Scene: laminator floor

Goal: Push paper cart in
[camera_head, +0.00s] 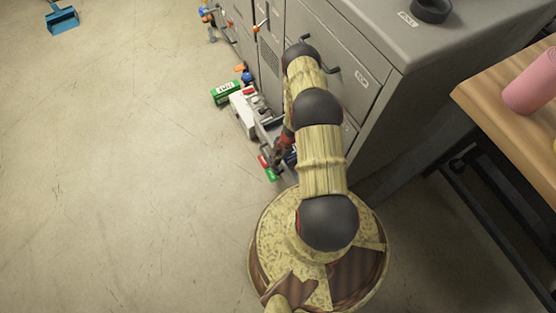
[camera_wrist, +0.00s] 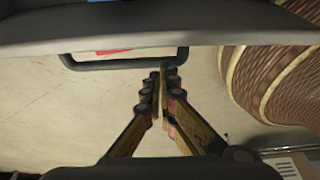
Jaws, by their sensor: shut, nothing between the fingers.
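My gripper (camera_wrist: 160,78) is shut and empty in the wrist view, its fingertips together near a black handle loop (camera_wrist: 125,58). The loop hangs under a pale grey edge (camera_wrist: 160,25) across the top of that view; I cannot tell whether the fingertips touch it. In the head view, my gripper (camera_head: 284,150) is low beside the grey machine (camera_head: 360,75), partly hidden by my arm. A low whitish-grey part (camera_head: 243,112) juts out at the machine's foot. It may be the paper cart, but I cannot tell for sure.
A green box (camera_head: 227,92) is beside the low part. Small red and green pieces (camera_head: 268,170) are near my gripper. A wooden table (camera_head: 510,110) bearing a pink roll (camera_head: 532,82) stands at the right. A blue dustpan (camera_head: 62,19) lies far left. The left floor is clear.

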